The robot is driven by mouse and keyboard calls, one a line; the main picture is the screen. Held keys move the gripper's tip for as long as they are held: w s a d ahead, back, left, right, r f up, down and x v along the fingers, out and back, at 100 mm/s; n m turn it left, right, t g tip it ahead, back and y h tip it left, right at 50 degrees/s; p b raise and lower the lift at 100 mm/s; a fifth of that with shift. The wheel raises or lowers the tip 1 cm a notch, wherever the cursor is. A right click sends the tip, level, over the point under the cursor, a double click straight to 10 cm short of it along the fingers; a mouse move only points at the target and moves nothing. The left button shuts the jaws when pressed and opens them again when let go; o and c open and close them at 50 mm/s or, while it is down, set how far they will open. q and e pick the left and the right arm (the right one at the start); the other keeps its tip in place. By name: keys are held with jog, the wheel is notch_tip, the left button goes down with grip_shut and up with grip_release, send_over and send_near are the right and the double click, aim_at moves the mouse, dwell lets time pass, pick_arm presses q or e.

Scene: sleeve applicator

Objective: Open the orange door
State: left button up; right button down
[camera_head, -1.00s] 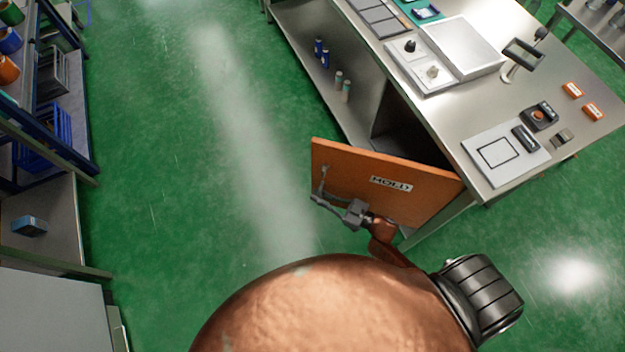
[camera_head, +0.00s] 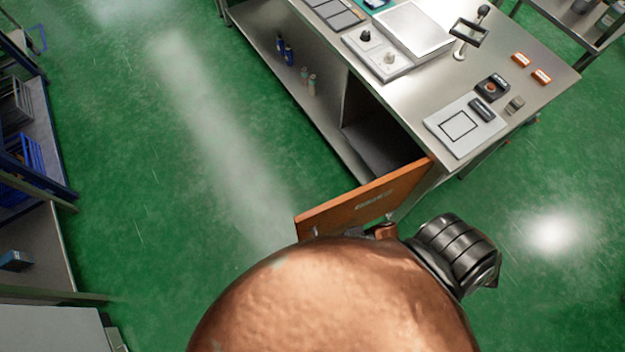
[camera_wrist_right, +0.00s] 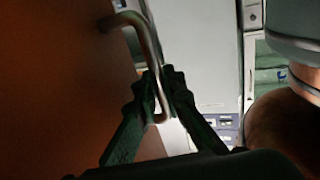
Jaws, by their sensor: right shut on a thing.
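The orange door (camera_head: 365,198) stands swung out from the front of the steel workbench (camera_head: 440,80), with the dark compartment (camera_head: 385,140) behind it open to view. Its label is faint at this angle. In the right wrist view the orange door (camera_wrist_right: 60,80) fills the left side, and its metal bar handle (camera_wrist_right: 146,45) runs down between my fingers. My right gripper (camera_wrist_right: 160,95) is shut on the handle. In the head view my copper-coloured arm hides most of this gripper and the handle. My left gripper is not in view.
Several bottles (camera_head: 285,50) stand on the bench's lower shelf. Control boxes and a white panel (camera_head: 465,125) lie on the bench top. A dark blue rack with a blue crate (camera_head: 25,170) stands at the left. The green floor (camera_head: 180,180) between rack and bench is clear.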

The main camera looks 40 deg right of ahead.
jog(key=shift+s+d, duration=0.1)
dwell(0.3)
jog(key=c, duration=2)
grip_release()
jog(key=shift+s+d, duration=0.1)
jog(key=v, duration=1.1)
jog(key=shift+s+d, duration=0.1)
jog(key=shift+d, duration=0.25)
jog(key=shift+s, duration=0.1)
